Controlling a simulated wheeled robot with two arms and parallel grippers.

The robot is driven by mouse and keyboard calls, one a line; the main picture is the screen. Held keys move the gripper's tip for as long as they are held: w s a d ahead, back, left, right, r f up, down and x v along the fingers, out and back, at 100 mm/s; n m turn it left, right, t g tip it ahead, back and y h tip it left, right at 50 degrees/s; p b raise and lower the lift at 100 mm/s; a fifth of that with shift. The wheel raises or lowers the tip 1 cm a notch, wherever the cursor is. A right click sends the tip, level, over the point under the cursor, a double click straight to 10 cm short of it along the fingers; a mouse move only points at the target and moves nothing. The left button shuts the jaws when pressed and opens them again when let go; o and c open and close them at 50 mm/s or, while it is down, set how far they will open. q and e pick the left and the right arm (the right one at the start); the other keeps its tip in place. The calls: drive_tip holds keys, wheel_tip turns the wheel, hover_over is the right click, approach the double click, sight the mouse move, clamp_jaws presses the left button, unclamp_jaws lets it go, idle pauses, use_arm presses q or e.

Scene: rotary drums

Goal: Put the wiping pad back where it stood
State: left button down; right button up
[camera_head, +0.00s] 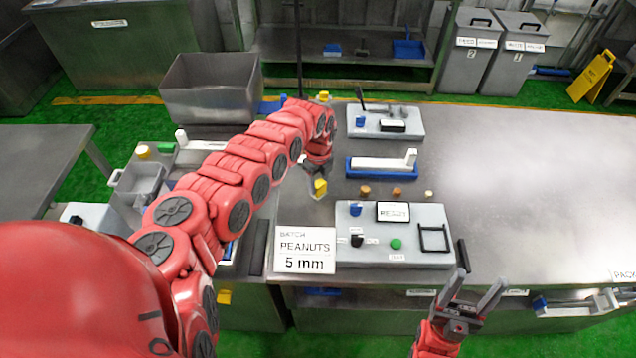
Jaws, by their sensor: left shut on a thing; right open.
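My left gripper (317,178) points down over the steel table (540,200), left of a blue tray (352,169). Its fingers are shut on a small yellow block (320,187), which may be the wiping pad; the fingers partly hide it. I cannot tell whether the block touches the table. My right gripper (478,284) is open and empty at the table's front edge. No marked spot for a pad is clear in this view.
A white piece lies in the blue tray. A grey board (420,257) with small parts and a sign reading PEANUTS 5 mm (304,249) stand in front. Another grey board (412,122) lies behind. A steel bin (210,90) stands back left. The table's right side is clear.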

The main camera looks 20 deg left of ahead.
use_arm(q)
drive_tip(key=shift+f, duration=0.55)
drive_tip(key=c, duration=0.8)
unclamp_jaws()
drive_tip(key=shift+f, duration=0.15)
drive_tip(key=o, duration=0.5)
drive_tip(key=shift+c, duration=0.2)
